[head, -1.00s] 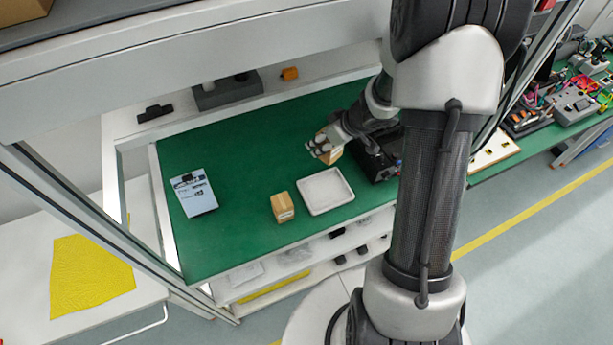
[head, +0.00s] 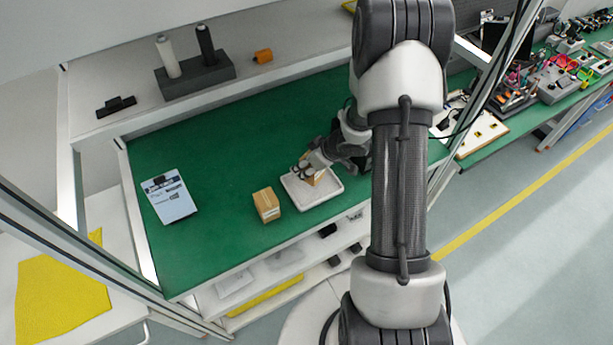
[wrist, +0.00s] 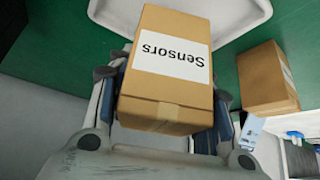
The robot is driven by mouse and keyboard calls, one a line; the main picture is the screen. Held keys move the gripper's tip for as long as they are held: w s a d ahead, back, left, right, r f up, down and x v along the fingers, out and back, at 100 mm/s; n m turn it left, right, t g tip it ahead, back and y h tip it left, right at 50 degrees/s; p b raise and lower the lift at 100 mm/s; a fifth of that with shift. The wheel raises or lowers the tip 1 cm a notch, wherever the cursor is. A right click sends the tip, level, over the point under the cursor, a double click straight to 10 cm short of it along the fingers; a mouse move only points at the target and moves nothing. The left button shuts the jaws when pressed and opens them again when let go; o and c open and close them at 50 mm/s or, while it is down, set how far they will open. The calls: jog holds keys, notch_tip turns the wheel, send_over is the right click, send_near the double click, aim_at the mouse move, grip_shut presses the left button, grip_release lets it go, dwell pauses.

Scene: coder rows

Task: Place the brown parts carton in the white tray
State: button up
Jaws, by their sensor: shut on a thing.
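My gripper (head: 308,172) is shut on a brown carton (wrist: 168,72) with a white label reading "Sensors". In the head view this carton (head: 318,177) is over the white tray (head: 318,199), partly hidden by my gripper. The tray's rim also shows behind the carton in the wrist view (wrist: 235,30). I cannot tell whether the carton touches the tray floor. A second brown carton (head: 267,205) stands on the green bench just left of the tray; it shows at the right in the wrist view (wrist: 267,80).
A clipboard (head: 169,197) lies at the left of the green bench (head: 215,160). A grey block with a white and a black cylinder (head: 196,78) and an orange piece (head: 263,56) are on the rear shelf. The bench middle is clear.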

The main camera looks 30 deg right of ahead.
jog(key=shift+f+b, duration=0.95)
jog(key=shift+f, duration=1.05)
jog(key=shift+f, duration=0.15)
jog(key=o, duration=1.1)
jog(key=shift+o, duration=0.2)
